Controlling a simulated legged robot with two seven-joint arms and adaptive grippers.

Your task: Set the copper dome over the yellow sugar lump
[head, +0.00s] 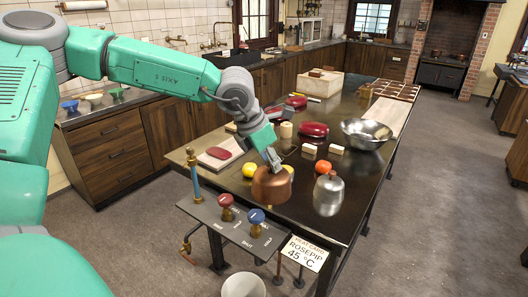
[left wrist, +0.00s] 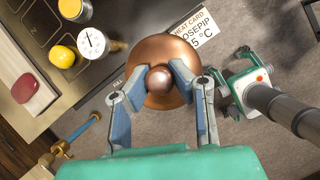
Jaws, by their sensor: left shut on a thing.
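The copper dome (head: 271,186) hangs from my left gripper (head: 271,161) near the table's front edge. In the left wrist view, the fingers of my left gripper (left wrist: 160,88) are shut on the round knob atop the dome (left wrist: 160,55). A round yellow thing (head: 250,170) stands just left of the dome, and another yellow thing (head: 289,168) is partly hidden behind it. I cannot tell which is the sugar lump. A yellow piece also shows in the left wrist view (left wrist: 64,56). My right gripper (left wrist: 238,92) appears beside the dome there; its jaw state is unclear.
A valve panel (head: 232,225) with red and blue knobs lies in front. A steel bowl (head: 367,133) stands farther back.

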